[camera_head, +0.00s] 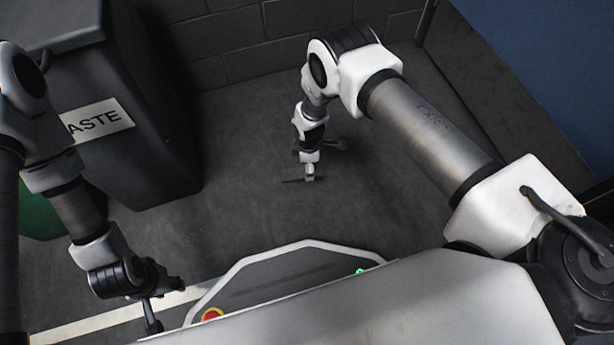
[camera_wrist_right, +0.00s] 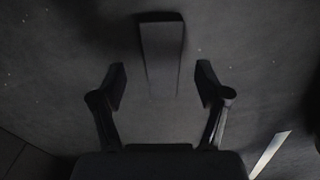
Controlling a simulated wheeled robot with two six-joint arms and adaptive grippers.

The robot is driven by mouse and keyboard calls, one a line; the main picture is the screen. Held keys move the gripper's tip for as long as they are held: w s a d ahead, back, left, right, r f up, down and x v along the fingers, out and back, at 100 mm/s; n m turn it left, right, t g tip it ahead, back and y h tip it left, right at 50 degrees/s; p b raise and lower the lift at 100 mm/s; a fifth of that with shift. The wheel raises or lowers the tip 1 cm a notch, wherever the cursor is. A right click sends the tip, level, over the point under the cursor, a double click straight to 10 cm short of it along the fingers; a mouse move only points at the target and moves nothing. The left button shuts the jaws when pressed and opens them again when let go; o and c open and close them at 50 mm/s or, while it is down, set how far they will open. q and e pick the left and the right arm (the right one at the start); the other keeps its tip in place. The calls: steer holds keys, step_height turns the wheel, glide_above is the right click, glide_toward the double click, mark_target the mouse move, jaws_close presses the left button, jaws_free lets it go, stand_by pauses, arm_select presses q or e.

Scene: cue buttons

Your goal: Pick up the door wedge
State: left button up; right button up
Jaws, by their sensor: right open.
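The door wedge (camera_wrist_right: 161,55) is a dark grey tapered block lying on the floor in the right wrist view, at the top centre. My right gripper (camera_wrist_right: 161,85) is open, with one finger on each side of the wedge's near end and gaps on both sides. In the head view my right gripper (camera_head: 307,179) points down close to the floor; the wedge cannot be made out clearly there. My left gripper (camera_head: 163,302) is at the lower left, with its fingers spread and nothing seen between them.
A dark waste bin (camera_head: 130,150) with a white label stands at the left by a brick wall (camera_head: 250,40). A green object (camera_head: 38,215) is partly hidden at the left. A white line (camera_head: 90,326) crosses the floor. The floor (camera_head: 240,215) around the right gripper is clear.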

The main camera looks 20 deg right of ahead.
mark_target(302, 173)
step_height(302, 173, down, 4)
steer(key=shift+s+a+f+b, duration=0.1)
steer(key=shift+b, duration=0.85)
steer(key=shift+r, duration=0.25)
steer(key=shift+c, duration=0.4)
arm_select(q)
step_height(302, 173, down, 3)
steer(key=shift+r, duration=0.1)
arm_select(e)
steer(key=c, duration=1.2)
